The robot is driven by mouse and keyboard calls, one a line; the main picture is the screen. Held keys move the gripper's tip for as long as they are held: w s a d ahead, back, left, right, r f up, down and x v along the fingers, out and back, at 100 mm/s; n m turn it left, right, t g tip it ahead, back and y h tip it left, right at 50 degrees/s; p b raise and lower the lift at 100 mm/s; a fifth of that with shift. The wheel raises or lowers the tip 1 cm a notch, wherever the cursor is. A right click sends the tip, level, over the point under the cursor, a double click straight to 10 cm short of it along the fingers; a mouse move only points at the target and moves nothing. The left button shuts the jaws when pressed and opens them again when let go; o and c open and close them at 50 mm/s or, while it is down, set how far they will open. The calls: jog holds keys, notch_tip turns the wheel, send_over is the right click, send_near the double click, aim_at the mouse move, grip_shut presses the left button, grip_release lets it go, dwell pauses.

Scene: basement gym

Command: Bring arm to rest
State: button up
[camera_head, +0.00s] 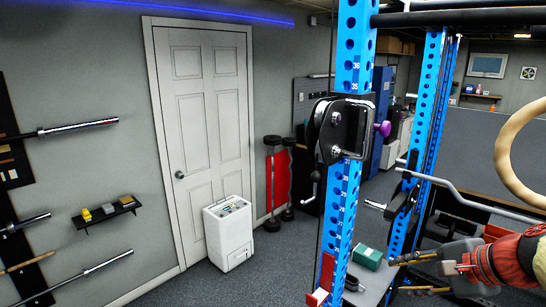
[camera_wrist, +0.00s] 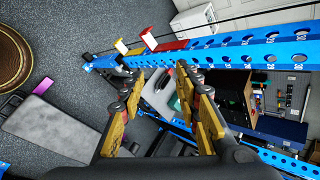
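My gripper (camera_head: 399,275) is at the lower right of the head view, its two fingers pointing left toward the blue rack upright (camera_head: 345,190). In the wrist view my gripper (camera_wrist: 160,75) shows yellow-brown finger pads standing apart with nothing held between them. My arm, with red and orange parts, enters from the right edge of the head view. The rack's perforated blue beam (camera_wrist: 220,50) crosses the wrist view beyond the fingertips. Whether the fingers touch the rack cannot be told.
A green box (camera_head: 367,257) lies on a light surface behind the upright. A metal bar (camera_head: 470,196) and a tan ring (camera_head: 521,152) are above my arm. A white appliance (camera_head: 228,232) stands by the door (camera_head: 203,125). Floor left of the rack is clear.

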jog(key=s+a+f+n+h+b, duration=0.1)
jog(key=s+a+f+n+b, duration=0.2)
jog(key=f, duration=0.4)
jog(key=s+a+f+n+g+h+b, duration=0.1)
jog(key=s+a+f+n+h+b, duration=0.1)
jog(key=s+f+n+b, duration=0.3)
jog(key=s+a+f+n+g+h+b, duration=0.1)
jog(key=s+a+f+n+b, duration=0.3)
jog(key=s+f+n, duration=0.3)
notch_tip(320, 180, down, 3)
jog(key=shift+s+a+f+n, duration=0.15)
jog(key=shift+s+a+n, duration=0.3)
jog(key=shift+s, duration=0.5)
